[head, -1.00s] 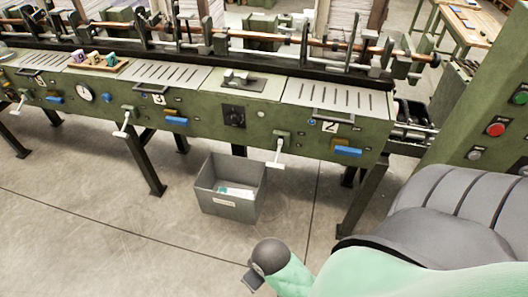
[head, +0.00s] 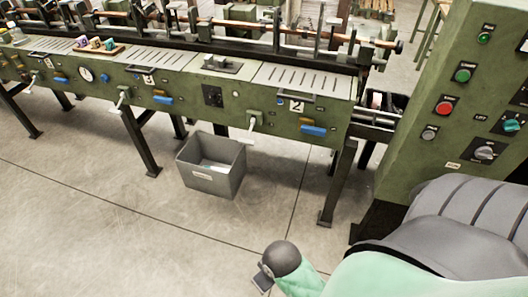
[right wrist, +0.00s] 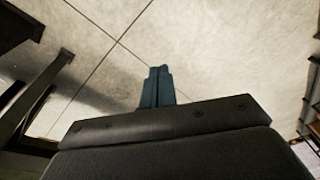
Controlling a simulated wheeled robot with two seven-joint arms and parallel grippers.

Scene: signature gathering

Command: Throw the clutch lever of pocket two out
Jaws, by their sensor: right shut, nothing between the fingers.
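The panel marked 2 (head: 297,106) is at the right end of the green machine in the head view. A lever with a pale handle (head: 250,132) hangs down from a green block just left of this number. I take it for pocket two's clutch lever. A blue handle (head: 313,130) sits below and right of the number. In the right wrist view my right gripper (right wrist: 158,75) has its dark fingers together, empty, over bare floor. No lever shows in that view. My left gripper is not in view.
A grey bin (head: 212,165) stands on the floor below the machine. A green control cabinet (head: 440,140) with coloured buttons stands at the right. Machine legs (head: 338,185) stand at the front edge. The floor (head: 130,220) before the machine is clear.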

